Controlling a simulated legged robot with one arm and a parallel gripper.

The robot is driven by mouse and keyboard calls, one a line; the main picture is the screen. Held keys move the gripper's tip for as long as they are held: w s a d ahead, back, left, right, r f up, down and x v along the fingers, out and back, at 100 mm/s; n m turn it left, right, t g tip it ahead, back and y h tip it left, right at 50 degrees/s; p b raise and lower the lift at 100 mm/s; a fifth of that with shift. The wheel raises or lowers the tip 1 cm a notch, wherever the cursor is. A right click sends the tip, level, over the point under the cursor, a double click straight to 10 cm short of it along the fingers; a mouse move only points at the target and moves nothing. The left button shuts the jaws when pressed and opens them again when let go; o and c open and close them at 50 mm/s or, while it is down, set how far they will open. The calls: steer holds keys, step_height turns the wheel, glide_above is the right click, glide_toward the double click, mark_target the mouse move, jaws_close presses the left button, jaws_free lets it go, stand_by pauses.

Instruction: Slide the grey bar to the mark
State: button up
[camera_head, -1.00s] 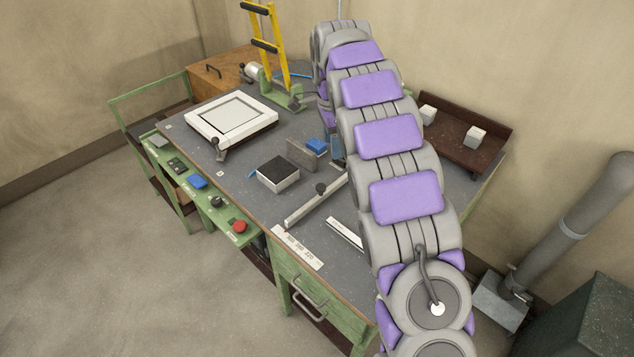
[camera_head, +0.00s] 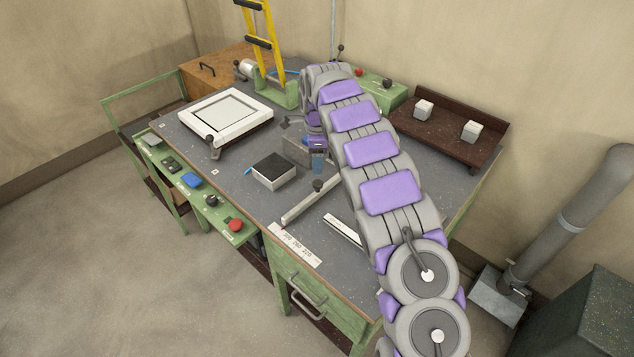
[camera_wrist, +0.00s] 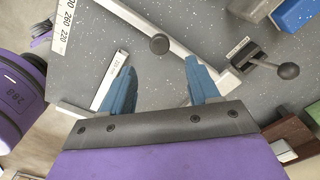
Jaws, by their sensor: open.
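A long pale grey bar (camera_head: 312,200) with a black round knob lies across the grey bench top. In the wrist view this bar (camera_wrist: 195,52) crosses the top, beyond my fingertips. A shorter pale labelled strip (camera_head: 343,231) lies nearer; in the wrist view this strip (camera_wrist: 110,80) shows beside my left finger. Another pale bar end (camera_wrist: 75,110) shows at lower left, the rest hidden by my gripper. I cannot tell which is the task's bar. A number plate (camera_head: 295,244) lies at the front edge, "260" and "220" readable up close (camera_wrist: 67,30). My gripper (camera_wrist: 160,65) is open, its blue fingers apart and empty.
A black-knobbed lever clamp (camera_wrist: 265,65) stands right of the long bar's end. A black-topped box (camera_head: 274,170), a white frame (camera_head: 225,116) and a brown tray (camera_head: 448,125) with pale blocks stand on the bench. My arm hides its right middle part.

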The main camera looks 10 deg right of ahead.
mark_target(318, 182)
step_height(318, 182, down, 9)
steer(key=shift+f+b, duration=0.1)
steer(key=shift+b, duration=0.75)
jaws_close()
